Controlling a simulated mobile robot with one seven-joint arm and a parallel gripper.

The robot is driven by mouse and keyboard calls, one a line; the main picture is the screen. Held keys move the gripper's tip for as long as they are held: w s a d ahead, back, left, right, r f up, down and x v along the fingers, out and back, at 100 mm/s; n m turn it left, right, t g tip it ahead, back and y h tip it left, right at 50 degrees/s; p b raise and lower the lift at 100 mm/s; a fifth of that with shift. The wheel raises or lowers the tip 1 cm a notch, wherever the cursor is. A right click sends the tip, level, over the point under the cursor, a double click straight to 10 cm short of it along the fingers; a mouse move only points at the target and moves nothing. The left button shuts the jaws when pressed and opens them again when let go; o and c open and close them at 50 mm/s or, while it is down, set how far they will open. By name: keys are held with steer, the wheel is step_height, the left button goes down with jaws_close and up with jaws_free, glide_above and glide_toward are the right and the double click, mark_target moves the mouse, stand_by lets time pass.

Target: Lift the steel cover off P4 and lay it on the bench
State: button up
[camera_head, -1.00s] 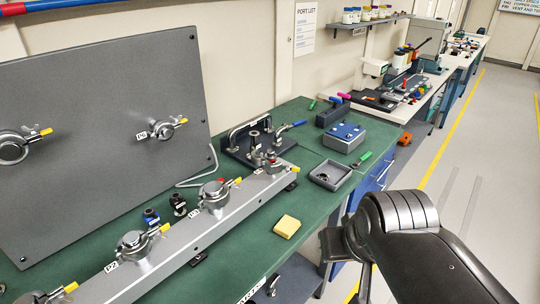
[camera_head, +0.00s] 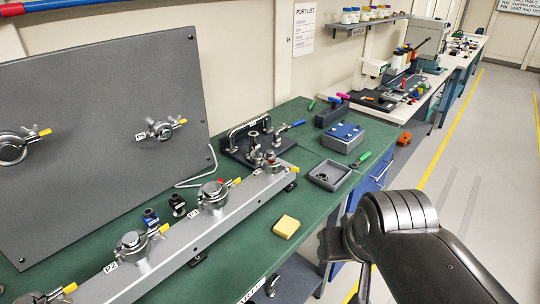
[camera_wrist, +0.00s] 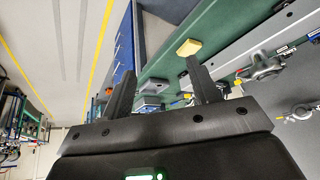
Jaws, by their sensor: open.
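My gripper (camera_wrist: 160,80) is open and empty in the wrist view, its two dark fingers apart, held off the bench's front side. The grey rail (camera_head: 240,212) on the bench carries a row of capped ports. One steel cap (camera_head: 214,194) with a yellow-handled clamp is mid-rail. Another steel cap (camera_head: 133,243) is nearer, by a label that seems to read P2. A further port (camera_head: 271,164) is at the rail's far end, with red and yellow parts. I cannot read a P4 label, so I cannot tell which cover is P4's. The green bench (camera_head: 318,206) has bare surface.
A yellow block (camera_head: 286,226) lies on the bench in front of the rail. Beyond it are a grey tray (camera_head: 330,175) and a blue-topped box (camera_head: 344,138). An upright grey panel (camera_head: 95,120) with clamped ports stands behind the rail. The floor at right is clear.

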steer(key=shift+o, duration=0.4)
steer(key=w+a+r+n+h, duration=0.1)
steer(key=w+a+r+n, duration=0.1)
steer(key=w+r+n, duration=0.4)
steer(key=w+a+r+n, duration=0.1)
steer(key=w+a+n, duration=0.1)
steer(key=w+n, duration=0.75)
steer(key=n+g, duration=0.2)
steer(key=n, duration=1.4)
glide_toward(270, 151)
step_height(270, 151, down, 3)
steer(key=shift+h, duration=0.4)
steer(key=shift+w+x, duration=0.15)
steer(key=shift+x, duration=1.25)
steer(key=shift+w+x, duration=0.2)
steer(key=shift+x, duration=1.2)
steer(key=shift+a+r+t, duration=0.1)
steer(key=shift+a+t, duration=0.05)
steer(key=shift+t, duration=0.15)
steer(key=shift+c, duration=0.3)
